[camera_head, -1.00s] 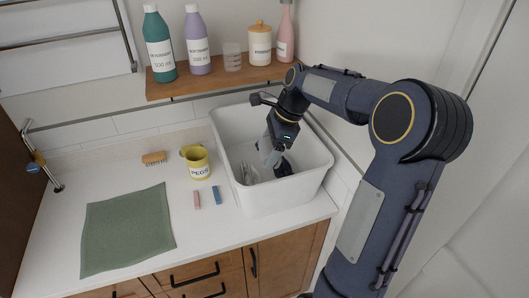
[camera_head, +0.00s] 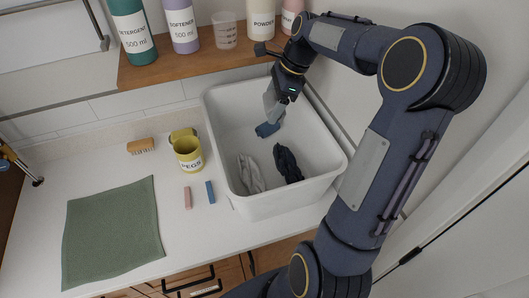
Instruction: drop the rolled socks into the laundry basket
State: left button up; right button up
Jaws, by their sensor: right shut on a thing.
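The white laundry basket (camera_head: 222,130) stands on the counter at the right, its open top facing me. My right gripper (camera_head: 271,119) points down inside the basket's opening near its back. It is shut on a small blue bundle (camera_head: 267,130), which looks like the rolled socks; the fingers partly cover it. I cannot tell whether the bundle touches the basket wall. A grey-white cloth piece (camera_head: 250,173) and a dark navy one (camera_head: 288,163) lie in the basket, nearer its front.
A wooden shelf (camera_head: 190,65) with bottles and jars runs behind the basket, close to my right arm. A yellow pegs mug (camera_head: 187,152), a brush (camera_head: 141,146), pink (camera_head: 187,198) and blue pegs (camera_head: 210,192) and a green cloth (camera_head: 113,232) lie on the counter at left.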

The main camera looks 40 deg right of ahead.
jog(key=shift+s+f, duration=0.1)
jog(key=shift+f, duration=0.35)
notch_tip(320, 180, down, 5)
jog(key=b, duration=0.4)
jog(key=shift+r, duration=0.15)
jog(key=o, duration=1.1)
jog(key=shift+c, duration=0.2)
jog(key=v, duration=0.8)
jog(key=shift+a+b, duration=0.1)
jog(key=shift+b, duration=0.2)
